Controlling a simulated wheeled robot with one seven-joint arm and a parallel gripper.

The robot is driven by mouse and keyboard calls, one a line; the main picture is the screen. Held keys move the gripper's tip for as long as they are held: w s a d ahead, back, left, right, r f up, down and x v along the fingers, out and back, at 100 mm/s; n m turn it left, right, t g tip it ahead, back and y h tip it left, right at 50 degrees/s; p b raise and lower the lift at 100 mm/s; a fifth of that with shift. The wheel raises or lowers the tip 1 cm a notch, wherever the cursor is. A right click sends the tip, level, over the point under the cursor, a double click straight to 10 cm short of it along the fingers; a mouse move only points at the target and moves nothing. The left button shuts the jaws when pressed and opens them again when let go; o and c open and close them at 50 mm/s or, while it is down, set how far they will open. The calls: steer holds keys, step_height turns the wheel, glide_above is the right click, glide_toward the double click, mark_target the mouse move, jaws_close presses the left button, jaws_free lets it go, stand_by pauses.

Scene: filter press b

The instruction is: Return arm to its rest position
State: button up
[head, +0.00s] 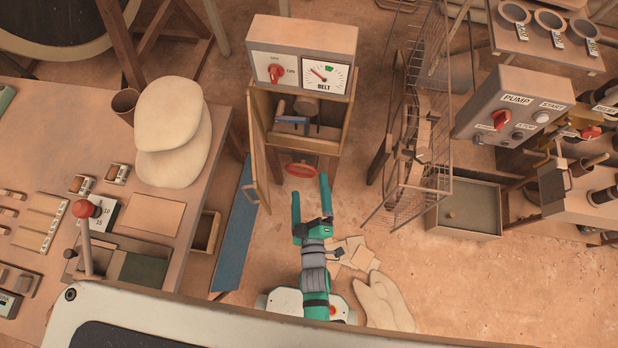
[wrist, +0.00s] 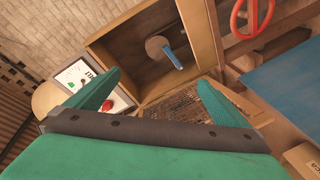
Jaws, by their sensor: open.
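My gripper (head: 310,200) is green and dark, at the end of my arm in the middle of the head view. Its two fingers are spread apart with nothing between them. In the wrist view the green fingers of my gripper (wrist: 155,92) also stand apart and empty. The arm reaches up from the bottom of the head view, and the fingers point toward the open belt cabinet (head: 345,125). The gripper appears apart from the cabinet. The cabinet also shows in the wrist view (wrist: 105,45), with a blue-handled part inside.
The cabinet's door (head: 256,165) stands open left of the gripper. A red handwheel (head: 301,170) is just beyond the fingers. A wire rack (head: 410,190) stands to the right, with a grey bin (head: 465,222) beside it. A workbench (head: 60,150) fills the left. Floor at lower right is clear.

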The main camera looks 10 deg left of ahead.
steer(key=shift+s+d, duration=0.1)
steer(key=shift+s, duration=0.05)
stand_by(0.5)
steer(key=s+d+r+m+g+h, duration=0.1)
steer(key=s+d+r+m+h, duration=0.2)
steer(key=s+r+m, duration=1)
steer(key=s+d+r, duration=0.1)
steer(key=s, duration=0.3)
steer(key=shift+s+d, duration=0.2)
steer(key=shift+s, duration=0.05)
steer(key=shift+w, duration=0.1)
